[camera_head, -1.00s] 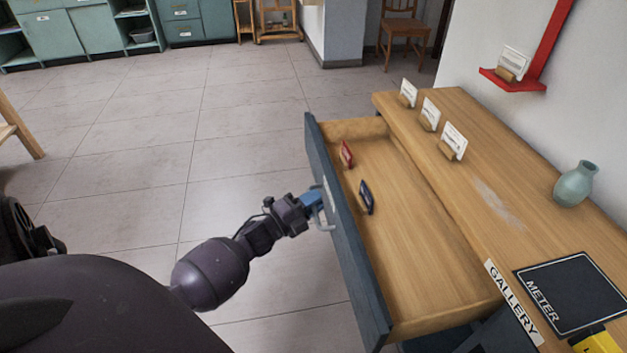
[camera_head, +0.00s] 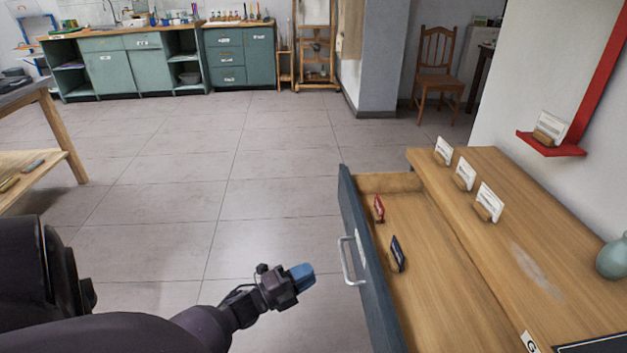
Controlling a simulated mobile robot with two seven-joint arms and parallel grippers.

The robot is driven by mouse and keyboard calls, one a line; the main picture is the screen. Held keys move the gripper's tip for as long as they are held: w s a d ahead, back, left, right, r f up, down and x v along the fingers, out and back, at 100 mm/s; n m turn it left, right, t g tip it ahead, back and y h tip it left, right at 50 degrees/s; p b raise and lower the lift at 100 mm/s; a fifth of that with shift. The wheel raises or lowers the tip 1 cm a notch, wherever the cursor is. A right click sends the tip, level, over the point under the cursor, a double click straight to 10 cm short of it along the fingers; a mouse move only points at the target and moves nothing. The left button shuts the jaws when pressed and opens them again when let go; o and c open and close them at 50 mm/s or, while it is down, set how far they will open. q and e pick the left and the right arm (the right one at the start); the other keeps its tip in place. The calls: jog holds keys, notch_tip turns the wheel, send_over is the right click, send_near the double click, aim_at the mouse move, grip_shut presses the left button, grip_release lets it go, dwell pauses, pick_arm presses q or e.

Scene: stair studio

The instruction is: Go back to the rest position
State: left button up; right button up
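My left gripper (camera_head: 301,276) is in the lower middle of the head view, with blue fingertips pointing right. It is a short way left of the drawer handle (camera_head: 350,262) and apart from it. Its fingertips look close together, but I cannot tell whether there is a gap. I see nothing held in it. My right gripper is not in view. The drawer (camera_head: 372,290) is pulled open from the wooden desk.
The desk top (camera_head: 500,240) holds several white cards in wooden blocks and a green vase (camera_head: 612,258). A red wall shelf (camera_head: 552,147) is above. A wooden table (camera_head: 62,140) stands at left, green cabinets (camera_head: 120,70) and a chair (camera_head: 437,75) at back. The tiled floor (camera_head: 250,150) between is clear.

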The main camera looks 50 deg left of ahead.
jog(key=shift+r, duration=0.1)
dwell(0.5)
pick_arm(q)
jog(key=s+d+r+n+g+y+p, duration=0.2)
jog(key=s+d+n+g+p, duration=0.2)
jog(key=s+n, duration=0.5)
jog(key=s+d+r+n+g+y+p, duration=0.2)
jog(key=s+d+n+g+y+p, duration=0.1)
jog(key=s+d+n, duration=0.6)
jog(key=s+n+g+p, duration=0.1)
jog(key=s+p, duration=0.1)
jog(key=s, duration=0.1)
jog(key=shift+s+d+r+p, duration=0.2)
jog(key=shift+d+r+p, duration=0.05)
jog(key=shift+d+p, duration=0.1)
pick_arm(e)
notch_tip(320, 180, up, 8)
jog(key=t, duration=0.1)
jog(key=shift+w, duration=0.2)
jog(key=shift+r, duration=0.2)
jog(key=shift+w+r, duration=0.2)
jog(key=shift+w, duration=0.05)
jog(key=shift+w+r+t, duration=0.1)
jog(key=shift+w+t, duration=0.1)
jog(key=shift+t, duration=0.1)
